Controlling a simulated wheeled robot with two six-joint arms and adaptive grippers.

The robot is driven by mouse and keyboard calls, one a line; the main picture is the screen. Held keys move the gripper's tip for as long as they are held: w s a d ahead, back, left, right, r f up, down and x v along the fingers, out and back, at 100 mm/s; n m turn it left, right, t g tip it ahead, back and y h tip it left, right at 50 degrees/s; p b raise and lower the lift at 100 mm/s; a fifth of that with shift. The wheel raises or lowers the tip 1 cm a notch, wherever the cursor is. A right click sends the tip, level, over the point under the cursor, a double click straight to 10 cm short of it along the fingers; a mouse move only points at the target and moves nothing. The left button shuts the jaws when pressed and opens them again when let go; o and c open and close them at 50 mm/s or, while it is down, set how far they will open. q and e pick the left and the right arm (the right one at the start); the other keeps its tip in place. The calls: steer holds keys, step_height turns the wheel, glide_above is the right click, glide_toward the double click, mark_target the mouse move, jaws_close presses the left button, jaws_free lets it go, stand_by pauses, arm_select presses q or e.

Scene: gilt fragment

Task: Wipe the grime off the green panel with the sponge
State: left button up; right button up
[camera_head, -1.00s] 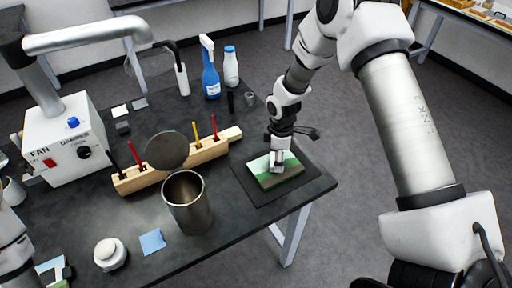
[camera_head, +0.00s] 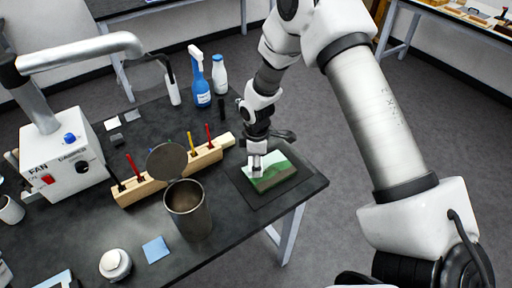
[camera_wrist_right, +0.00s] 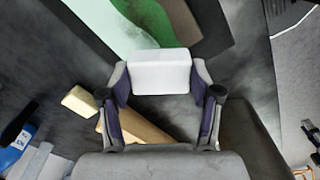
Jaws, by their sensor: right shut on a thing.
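The green panel (camera_head: 277,177) lies on a dark mat (camera_head: 300,184) near the right edge of the table in the head view. It shows pale, green and brown areas, and its upper part shows in the wrist view (camera_wrist_right: 150,18). My right gripper (camera_head: 256,168) is at the panel's left side, pointing down. In the wrist view my right gripper (camera_wrist_right: 160,85) is shut on a white block-shaped sponge (camera_wrist_right: 160,70). The sponge overlaps the panel's edge in that view; I cannot tell whether it touches the surface. My left gripper is not in view.
A wooden rack (camera_head: 150,189) with several upright tools stands left of the mat. A metal canister (camera_head: 188,212) with a raised lid stands before it. A blue spray bottle (camera_head: 201,86) and a white bottle (camera_head: 219,75) stand behind. A fan box (camera_head: 66,160) is at left.

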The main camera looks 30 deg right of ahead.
step_height(320, 180, up, 2)
steer(key=shift+r+p, duration=0.1)
steer(key=shift+p, duration=0.5)
step_height(320, 180, up, 2)
steer(key=shift+a+r+p, duration=0.1)
steer(key=shift+p, duration=0.8)
steer(key=shift+r, duration=0.2)
steer(key=shift+m, duration=0.3)
